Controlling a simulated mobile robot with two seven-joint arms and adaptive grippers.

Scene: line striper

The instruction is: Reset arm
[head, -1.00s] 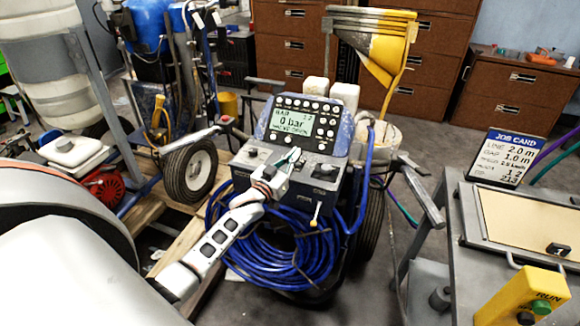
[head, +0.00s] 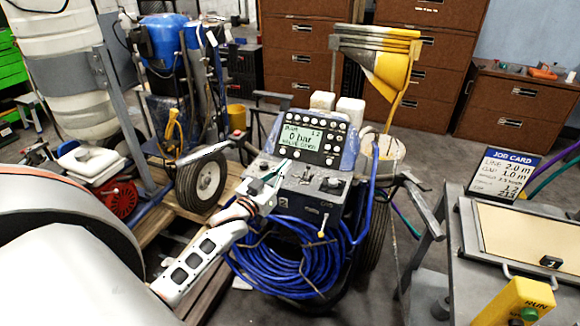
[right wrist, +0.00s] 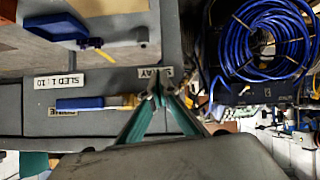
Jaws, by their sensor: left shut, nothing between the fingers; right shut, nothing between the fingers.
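The line striper's console (head: 318,137) stands mid-picture in the head view. A coil of blue hose (head: 290,262) hangs below. My left gripper (head: 284,166) is shut and empty, just in front of the panel's left part; whether it touches is unclear. My right gripper (right wrist: 157,88) shows only in the right wrist view, its teal fingers shut and empty over a grey surface. The blue hose coil also shows there (right wrist: 265,42).
A grey bench (head: 520,275) at right carries a job card (head: 503,172), a tan board (head: 530,238) and a yellow box with a green button (head: 520,302). A wheeled cart with tyre (head: 200,182) stands left. A blue-handled brush (right wrist: 95,103) lies near my right gripper.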

